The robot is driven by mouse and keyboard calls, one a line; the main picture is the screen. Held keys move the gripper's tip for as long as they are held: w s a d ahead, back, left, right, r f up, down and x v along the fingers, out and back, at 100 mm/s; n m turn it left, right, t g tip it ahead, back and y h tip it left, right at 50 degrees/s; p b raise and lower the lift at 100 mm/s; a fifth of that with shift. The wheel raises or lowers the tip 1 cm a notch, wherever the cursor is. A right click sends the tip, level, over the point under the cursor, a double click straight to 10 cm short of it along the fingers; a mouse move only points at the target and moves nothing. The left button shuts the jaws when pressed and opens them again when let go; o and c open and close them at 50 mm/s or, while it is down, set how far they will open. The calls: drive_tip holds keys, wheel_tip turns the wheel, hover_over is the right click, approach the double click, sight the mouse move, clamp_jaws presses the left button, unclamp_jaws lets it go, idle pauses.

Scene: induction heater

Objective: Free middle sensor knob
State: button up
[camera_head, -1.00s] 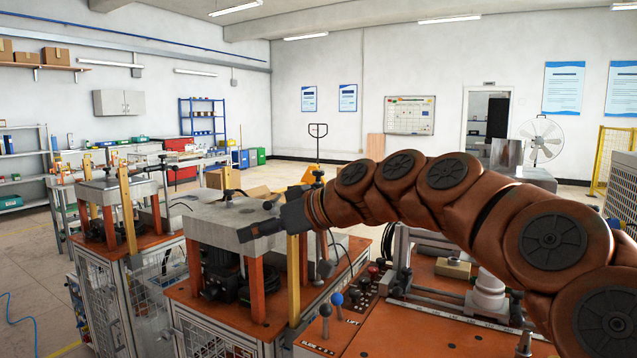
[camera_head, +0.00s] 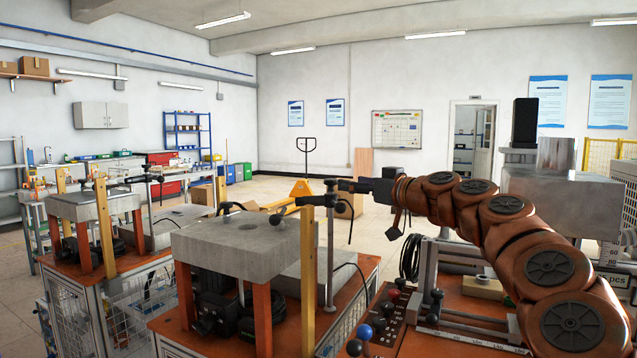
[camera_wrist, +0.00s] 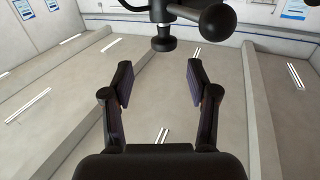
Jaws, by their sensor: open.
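The middle station's sensor holder is a dark clamp (camera_head: 318,200) on an upright metal post (camera_head: 329,265) beside the block-topped stand. A black round knob (camera_head: 278,219) sits at its left end. In the wrist view, a dark clamp with a stubby black knob (camera_wrist: 163,43) and a ball-ended handle (camera_wrist: 216,21) hangs at the top. Which of these is the sensor knob, I cannot tell for sure. My gripper (camera_wrist: 160,82) is open and empty, fingers apart, with the stubby knob beyond the fingertips. In the head view my gripper (camera_head: 352,186) is beside the post top, its fingers hard to make out.
The grey block (camera_head: 235,240) on orange legs stands left of the post, with a yellow upright (camera_head: 308,265) close by. A similar station (camera_head: 95,205) is further left. A control panel (camera_head: 385,325) with ball-topped levers is in front. Dark cables hang near the post.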

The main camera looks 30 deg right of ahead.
sight(336, 181)
drive_tip(key=shift+w+a+p, duration=0.1)
drive_tip(key=shift+w+a, duration=0.2)
drive_tip(key=shift+w, duration=1)
drive_tip(key=shift+w+a+p, duration=0.15)
drive_tip(key=shift+w+a, duration=0.15)
drive_tip(key=shift+w, duration=1)
drive_tip(key=shift+w+a+p, duration=0.1)
drive_tip(key=shift+w+a, duration=0.2)
drive_tip(key=shift+w, duration=1)
drive_tip(key=c, duration=1.1)
